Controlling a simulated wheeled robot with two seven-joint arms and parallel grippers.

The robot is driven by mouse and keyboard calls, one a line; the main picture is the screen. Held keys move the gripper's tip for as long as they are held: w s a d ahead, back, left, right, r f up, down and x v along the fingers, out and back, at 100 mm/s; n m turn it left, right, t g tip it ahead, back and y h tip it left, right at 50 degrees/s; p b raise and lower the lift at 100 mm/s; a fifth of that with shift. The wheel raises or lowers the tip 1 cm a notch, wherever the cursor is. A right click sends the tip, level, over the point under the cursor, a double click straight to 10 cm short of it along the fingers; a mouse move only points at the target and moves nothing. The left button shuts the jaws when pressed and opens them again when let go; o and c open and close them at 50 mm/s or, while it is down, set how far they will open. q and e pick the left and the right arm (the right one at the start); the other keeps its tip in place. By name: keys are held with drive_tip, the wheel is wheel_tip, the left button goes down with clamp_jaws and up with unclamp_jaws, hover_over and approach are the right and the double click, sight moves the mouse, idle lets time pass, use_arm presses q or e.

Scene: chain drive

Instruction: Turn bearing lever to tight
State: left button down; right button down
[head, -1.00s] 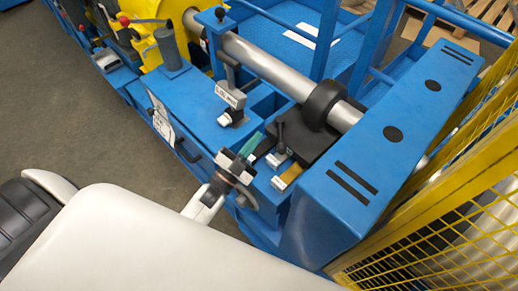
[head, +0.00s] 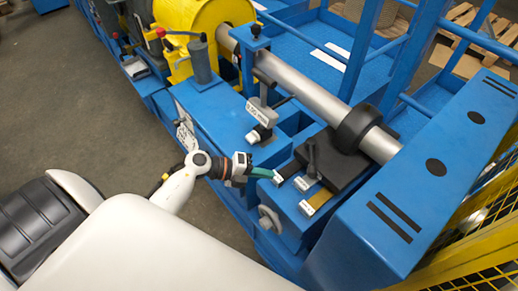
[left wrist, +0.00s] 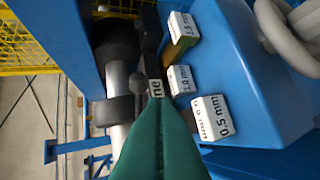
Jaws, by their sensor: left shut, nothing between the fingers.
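The bearing lever (head: 311,158) appears to be the small dark handle standing on the black bearing block (head: 340,165) by the silver shaft. Its dark knob also shows in the left wrist view (left wrist: 139,79), beyond the fingers; its exact setting cannot be told. My left gripper (head: 271,173) is shut and empty, its teal fingers pointing right toward the white labelled blocks, short of the lever. The fingers (left wrist: 153,150) fill the lower middle of the left wrist view and partly cover a label reading "ne". My right gripper is not in view.
White labelled blocks, among them 0.5 mm (left wrist: 214,118) and 1.0 mm (left wrist: 180,80), stand in front of the bearing block. A grey handwheel (head: 270,220) is on the blue front face. A gauge post (head: 262,105) rises left of the lever. Yellow fencing (head: 480,265) is at right.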

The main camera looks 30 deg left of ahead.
sight(311, 158)
use_arm(q)
drive_tip(key=x, duration=0.6)
drive_tip(key=shift+r, duration=0.2)
drive_tip(key=shift+w+d+r+p, duration=0.15)
drive_tip(key=shift+w+d+p, duration=0.2)
drive_tip(key=shift+d, duration=0.1)
drive_tip(key=shift+w+d+r+p, duration=0.2)
drive_tip(key=shift+w+d+p, duration=0.1)
drive_tip(key=shift+d, duration=0.15)
drive_tip(key=shift+w+d, duration=0.3)
drive_tip(key=shift+d, duration=0.15)
drive_tip(key=shift+d+r, duration=0.1)
